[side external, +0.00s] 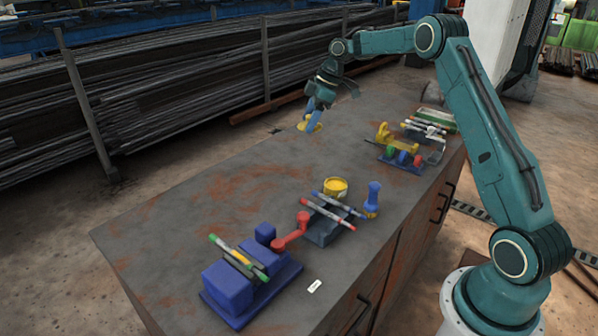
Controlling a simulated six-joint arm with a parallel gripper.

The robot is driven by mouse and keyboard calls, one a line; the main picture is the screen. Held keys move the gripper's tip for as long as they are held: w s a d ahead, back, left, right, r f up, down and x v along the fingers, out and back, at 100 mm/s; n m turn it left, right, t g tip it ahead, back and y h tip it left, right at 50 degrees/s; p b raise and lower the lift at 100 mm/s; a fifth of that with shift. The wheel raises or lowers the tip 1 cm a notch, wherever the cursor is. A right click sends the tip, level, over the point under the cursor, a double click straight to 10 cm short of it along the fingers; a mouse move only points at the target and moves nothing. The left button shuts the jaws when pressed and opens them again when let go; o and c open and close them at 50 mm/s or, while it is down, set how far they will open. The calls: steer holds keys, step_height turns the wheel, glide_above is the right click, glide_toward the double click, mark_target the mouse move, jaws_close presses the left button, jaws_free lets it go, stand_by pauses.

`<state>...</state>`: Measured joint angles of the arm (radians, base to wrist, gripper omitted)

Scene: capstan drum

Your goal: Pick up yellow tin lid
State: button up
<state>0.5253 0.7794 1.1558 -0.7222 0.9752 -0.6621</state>
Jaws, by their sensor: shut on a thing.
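The yellow tin lid (303,126) is a small, flat yellow piece at the far left part of the bench top. My gripper (312,121) points down at it and is shut on it. The fingers hide part of the lid. I cannot tell whether the lid still touches the bench. An open yellow tin (335,187) stands near the middle of the bench, well apart from my gripper.
A blue handle (372,199) stands beside the tin. A yellow-topped device (397,138) and a green box (436,118) sit at right. The left middle bench is clear.

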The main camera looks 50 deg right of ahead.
steer(key=shift+r, duration=1)
